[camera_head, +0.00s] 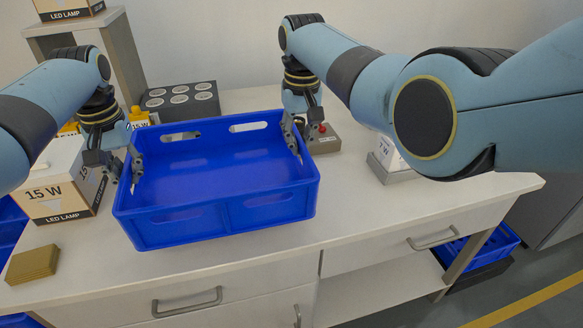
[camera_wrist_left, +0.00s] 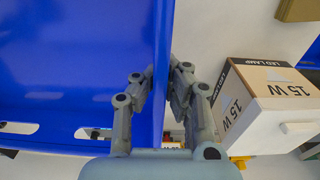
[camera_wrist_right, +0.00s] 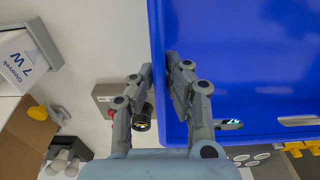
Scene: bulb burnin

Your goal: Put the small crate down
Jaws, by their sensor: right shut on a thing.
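The small blue crate (camera_head: 215,215) is upright and empty, over the front of the white table (camera_head: 345,215). I cannot tell if its base touches the tabletop. My left gripper (camera_head: 125,178) has its fingers on both sides of the crate's left wall. In the left wrist view the fingers (camera_wrist_left: 161,72) straddle that wall (camera_wrist_left: 163,30) closely; whether they pinch it is unclear. My right gripper (camera_head: 293,140) is shut on the crate's right wall. In the right wrist view its fingers (camera_wrist_right: 158,65) lie on either side of that wall (camera_wrist_right: 156,25).
A 15 W lamp box (camera_head: 65,185) stands close left of the crate. A wooden block (camera_head: 33,264) lies at the front left. Behind are a dark socket tray (camera_head: 182,100) and a red-button box (camera_head: 322,138). A 7 W box (camera_head: 390,158) is right; the tabletop's right front is clear.

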